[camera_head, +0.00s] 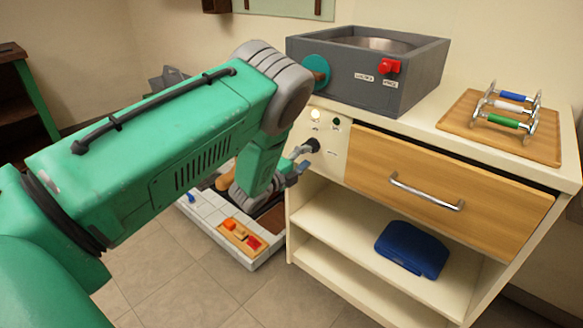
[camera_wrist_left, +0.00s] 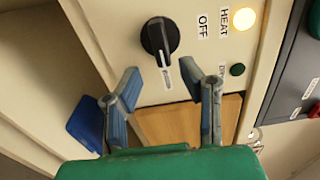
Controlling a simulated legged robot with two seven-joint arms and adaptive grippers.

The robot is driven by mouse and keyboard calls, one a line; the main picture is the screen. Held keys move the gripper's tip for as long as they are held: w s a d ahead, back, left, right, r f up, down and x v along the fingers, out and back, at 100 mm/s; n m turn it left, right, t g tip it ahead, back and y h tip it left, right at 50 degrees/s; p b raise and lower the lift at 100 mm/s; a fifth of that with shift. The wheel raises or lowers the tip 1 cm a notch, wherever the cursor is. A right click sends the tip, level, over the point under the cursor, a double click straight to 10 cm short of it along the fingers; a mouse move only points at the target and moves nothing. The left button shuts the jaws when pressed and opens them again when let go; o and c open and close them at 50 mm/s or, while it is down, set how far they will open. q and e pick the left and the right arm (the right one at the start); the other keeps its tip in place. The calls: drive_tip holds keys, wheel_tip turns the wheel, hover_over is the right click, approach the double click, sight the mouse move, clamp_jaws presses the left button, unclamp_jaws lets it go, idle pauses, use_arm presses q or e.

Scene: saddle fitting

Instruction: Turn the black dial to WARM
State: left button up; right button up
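The black dial (camera_head: 313,145) sits on the cream panel (camera_head: 325,162) at the cabinet's left. In the left wrist view the dial (camera_wrist_left: 157,38) is near the top centre, its narrow grip running down the picture toward a small label (camera_wrist_left: 167,78) too small to read. An OFF label (camera_wrist_left: 203,27) is to its right. My left gripper (camera_head: 297,163) is close in front of the panel; in its wrist view the blue-grey fingers (camera_wrist_left: 161,86) are apart, with nothing between them, and the dial is beyond their tips. My right gripper is in no view.
A lit lamp (camera_wrist_left: 244,19) is beside a HEAT label, with a dark green lamp (camera_wrist_left: 237,69) nearby. A grey basin unit (camera_head: 405,75) with a red knob stands above the panel.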

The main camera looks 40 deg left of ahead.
use_arm(q)
drive_tip(key=s, duration=0.8)
drive_tip(key=shift+a+f, duration=0.15)
drive_tip(key=shift+a, duration=0.15)
